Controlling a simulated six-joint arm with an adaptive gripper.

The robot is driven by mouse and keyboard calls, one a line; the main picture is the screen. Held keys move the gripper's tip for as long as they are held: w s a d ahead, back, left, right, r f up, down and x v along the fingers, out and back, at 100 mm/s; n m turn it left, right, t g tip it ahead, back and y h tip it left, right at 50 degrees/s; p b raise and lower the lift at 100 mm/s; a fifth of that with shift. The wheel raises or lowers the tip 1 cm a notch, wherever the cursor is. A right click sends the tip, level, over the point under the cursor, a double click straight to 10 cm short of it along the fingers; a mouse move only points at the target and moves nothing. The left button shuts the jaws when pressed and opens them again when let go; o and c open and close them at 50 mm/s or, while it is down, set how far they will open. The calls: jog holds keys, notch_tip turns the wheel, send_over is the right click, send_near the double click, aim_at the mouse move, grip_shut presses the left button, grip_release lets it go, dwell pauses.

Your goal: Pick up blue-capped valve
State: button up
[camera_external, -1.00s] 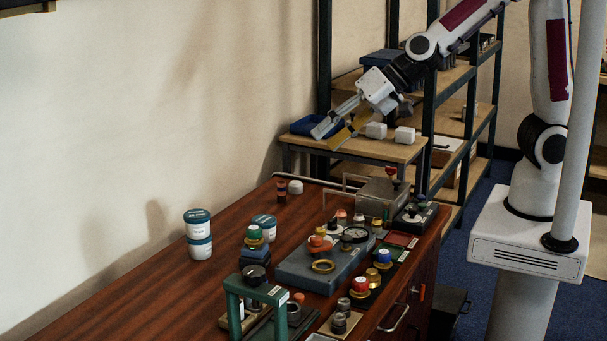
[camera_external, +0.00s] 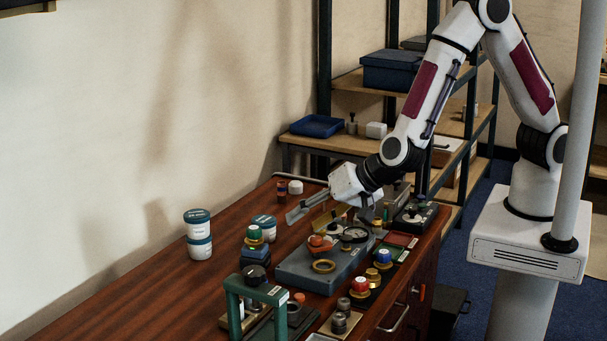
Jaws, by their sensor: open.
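A blue-capped valve (camera_external: 384,257) with a brassy lower part stands on the dark strip at the right side of the wooden table, just right of the blue-grey manifold block (camera_external: 303,277). My gripper (camera_external: 302,222) is open and empty, with its two fingers apart and pointing down and left. It hangs over the back of the manifold area, behind and left of the blue-capped valve and clear of it. My gripper and wrist hide part of the grey metal box at the back of the table.
A red-capped valve (camera_external: 361,286) stands in front of the blue one. A round gauge (camera_external: 355,234) sits on the block. A green frame (camera_external: 256,292) rises at the front. White tubs (camera_external: 198,235) stand left. The table's left side is mostly bare.

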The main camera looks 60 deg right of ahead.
aim_at(388, 256)
jog(key=s+d+f+h, duration=0.1)
jog(key=s+f, duration=0.1)
jog(key=f, duration=0.1)
jog(key=s+d+f+t+h, duration=0.1)
jog(key=s+f+h, duration=0.1)
jog(key=s+f, duration=0.1)
jog(key=s+d+f+m+h, duration=0.1)
jog(key=s+f+h, duration=0.1)
jog(key=f, duration=0.2)
jog(key=shift+s+d+f, duration=0.2)
jog(key=shift+s, duration=0.05)
jog(key=s+d+f+t+h, duration=0.2)
jog(key=s+d, duration=0.2)
jog(key=s, duration=0.2)
jog(key=s+d+f+n+t+h, duration=0.1)
jog(key=s+d+f+t+h, duration=0.1)
jog(key=s, duration=0.5)
jog(key=shift+s+d+f+n+t+h, duration=0.2)
jog(key=shift+d+f+n+t+h, duration=0.15)
jog(key=shift+d+h, duration=0.55)
jog(key=shift+w+d, duration=0.1)
jog(key=shift+d, duration=0.2)
jog(key=shift+x, duration=2.9)
jog(key=shift+w+f, duration=0.1)
jog(key=shift+x, duration=2.9)
